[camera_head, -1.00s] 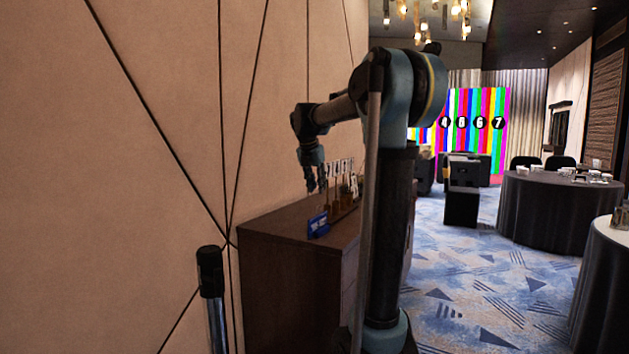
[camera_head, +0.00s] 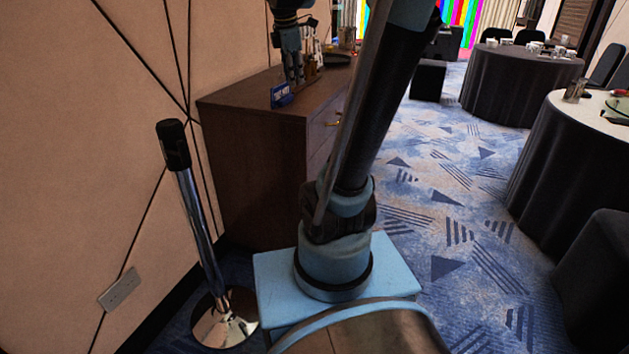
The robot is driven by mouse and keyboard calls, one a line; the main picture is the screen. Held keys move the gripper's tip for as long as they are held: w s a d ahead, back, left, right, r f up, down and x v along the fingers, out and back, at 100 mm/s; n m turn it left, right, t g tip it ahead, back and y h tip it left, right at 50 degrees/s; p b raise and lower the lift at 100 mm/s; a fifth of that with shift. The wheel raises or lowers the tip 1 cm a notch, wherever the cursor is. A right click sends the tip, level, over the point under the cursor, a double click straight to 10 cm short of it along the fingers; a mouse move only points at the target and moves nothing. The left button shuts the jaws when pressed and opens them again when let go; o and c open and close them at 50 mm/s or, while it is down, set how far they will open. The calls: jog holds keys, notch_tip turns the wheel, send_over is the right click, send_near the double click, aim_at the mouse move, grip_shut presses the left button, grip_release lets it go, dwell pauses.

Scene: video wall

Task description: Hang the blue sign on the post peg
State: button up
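The blue sign (camera_head: 282,95) with white lettering stands, leaning a little, near the front left edge of the brown cabinet's top. My gripper (camera_head: 295,80) points down over the cabinet top, just right of the sign and seemingly behind it in the picture. I cannot tell whether its fingers touch anything or how wide they are. The post (camera_head: 202,225) is a shiny chrome pole with a black cap (camera_head: 173,145) and a round chrome foot (camera_head: 225,320). It stands on the floor left of the cabinet, near the wall. I cannot make out a peg on it.
The brown cabinet (camera_head: 250,165) stands along the wall (camera_head: 80,150), with bottles (camera_head: 312,62) and a dark tray (camera_head: 337,60) on top. Round tables (camera_head: 520,80) stand at the right. The carpet (camera_head: 440,220) between is clear.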

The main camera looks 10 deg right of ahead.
jog(key=s+d+f+m+y, duration=0.1)
jog(key=s+f+m, duration=1.7)
jog(key=s+f, duration=0.5)
jog(key=shift+s+f+g+y, duration=0.2)
jog(key=shift+s+g+y, duration=0.2)
jog(key=shift+s, duration=0.1)
jog(key=shift+o, duration=0.4)
jog(key=shift+s+a+f+m, duration=0.2)
jog(key=shift+f+m, duration=0.1)
jog(key=shift+m, duration=0.1)
jog(key=w+a+r+m+g, duration=0.25)
jog(key=w+r+m, duration=0.25)
jog(key=w+r, duration=2.25)
jog(key=w+a+r+m, duration=0.25)
jog(key=w+r, duration=0.25)
jog(key=w, duration=0.5)
notch_tip(320, 180, down, 11)
jog(key=shift+f, duration=0.1)
send_over(277, 106)
jog(key=shift+w+f, duration=0.2)
jog(key=shift+f, duration=1.3)
jog(key=shift+w+f, duration=0.2)
jog(key=shift+f, duration=1.25)
